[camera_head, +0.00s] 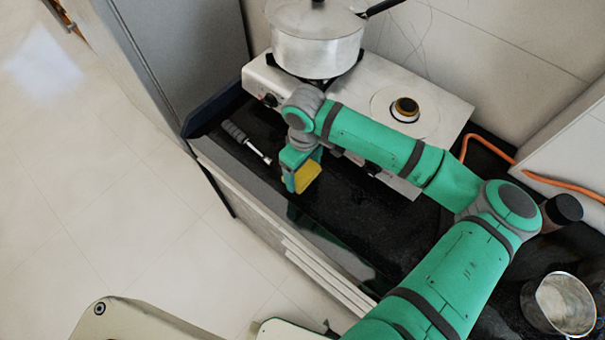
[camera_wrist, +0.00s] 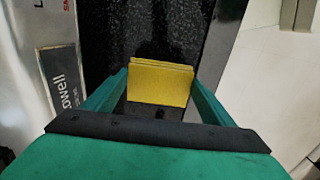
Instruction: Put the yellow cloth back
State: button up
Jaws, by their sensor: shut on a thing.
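The yellow cloth (camera_head: 306,177) is a small folded piece at the end of my arm, low over the black counter in front of the stove. In the wrist view the yellow cloth (camera_wrist: 160,82) stands between the two green fingers of my gripper (camera_wrist: 160,92). My gripper (camera_head: 299,174) points down at the counter and is shut on the cloth. I cannot tell whether the cloth touches the counter. Part of the cloth is hidden behind the gripper in the head view.
A two-burner stove (camera_head: 440,108) with a silver pot (camera_head: 316,45) stands behind the gripper. A grey-handled tool (camera_head: 245,141) lies on the black counter (camera_head: 345,215) to the left. A metal container (camera_head: 562,304) and an orange hose (camera_head: 555,182) are at the right. The counter's front edge is close.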

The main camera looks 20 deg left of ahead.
aim_at(304, 172)
jog(key=shift+w+f, duration=0.15)
jog(key=shift+f, duration=1.55)
jog(key=shift+f, duration=0.2)
jog(key=o, duration=0.9)
notch_tip(304, 172, up, 12)
jog(key=shift+r, duration=0.2)
